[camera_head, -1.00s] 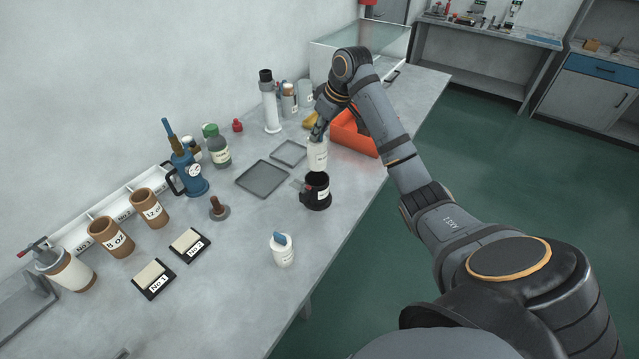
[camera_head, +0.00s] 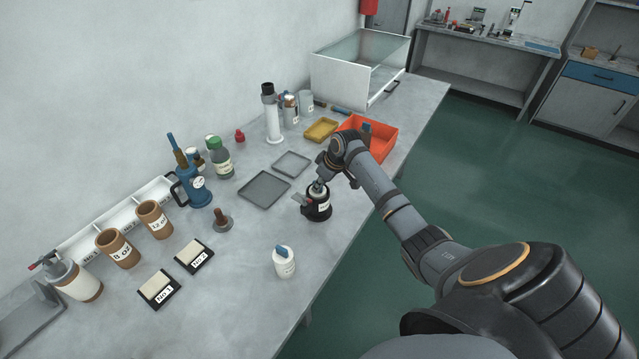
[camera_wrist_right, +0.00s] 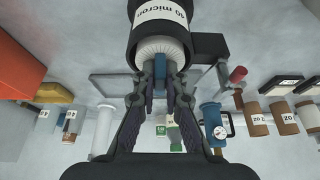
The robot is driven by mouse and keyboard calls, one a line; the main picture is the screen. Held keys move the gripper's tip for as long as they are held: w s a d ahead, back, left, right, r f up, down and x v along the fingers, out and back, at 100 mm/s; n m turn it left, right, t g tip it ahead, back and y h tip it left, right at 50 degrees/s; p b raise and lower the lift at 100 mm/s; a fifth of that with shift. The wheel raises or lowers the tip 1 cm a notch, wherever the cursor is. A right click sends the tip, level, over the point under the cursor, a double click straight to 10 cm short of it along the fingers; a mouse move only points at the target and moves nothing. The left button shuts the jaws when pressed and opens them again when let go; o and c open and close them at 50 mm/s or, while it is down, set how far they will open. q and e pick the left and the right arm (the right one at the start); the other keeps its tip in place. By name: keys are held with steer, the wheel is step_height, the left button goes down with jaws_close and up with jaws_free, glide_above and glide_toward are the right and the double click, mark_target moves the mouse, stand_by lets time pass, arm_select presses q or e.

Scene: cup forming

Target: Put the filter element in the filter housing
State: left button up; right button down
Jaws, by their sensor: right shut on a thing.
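The filter housing (camera_head: 318,211) is a black cup standing upright on the grey table, with a side part at its left. The wrist view shows the black housing (camera_wrist_right: 150,18) with a white label ending in "micron". The filter element (camera_wrist_right: 160,46) is white and ribbed, with a blue tab on top; much of its body is hidden inside the housing. My right gripper (camera_head: 318,187) is just above the housing. In the wrist view my right gripper (camera_wrist_right: 167,85) is shut on the element's blue tab. I cannot tell whether the element is fully seated. My left gripper is out of view.
Another white cylinder with a blue tab (camera_head: 284,262) stands nearer on the table. A dark grey tray (camera_head: 264,189) lies left of the housing. An orange bin (camera_head: 381,137) stands behind my right arm. The table's front edge is close on the right.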

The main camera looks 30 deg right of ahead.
steer(key=shift+f, duration=0.15)
steer(key=shift+s+f, duration=0.1)
steer(key=shift+f, duration=0.1)
steer(key=shift+s+a+f, duration=0.1)
steer(key=shift+s+f, duration=0.2)
steer(key=shift+f, duration=0.15)
steer(key=c, duration=1.5)
jaws_free()
steer(key=shift+f, duration=0.1)
steer(key=shift+o, duration=0.4)
steer(key=shift+a, duration=0.1)
steer(key=shift+w+f, duration=0.1)
steer(key=shift+w, duration=0.05)
steer(key=shift+r, duration=0.3)
steer(key=b+v, duration=0.2)
steer(key=v, duration=1.1)
steer(key=shift+w, duration=0.4)
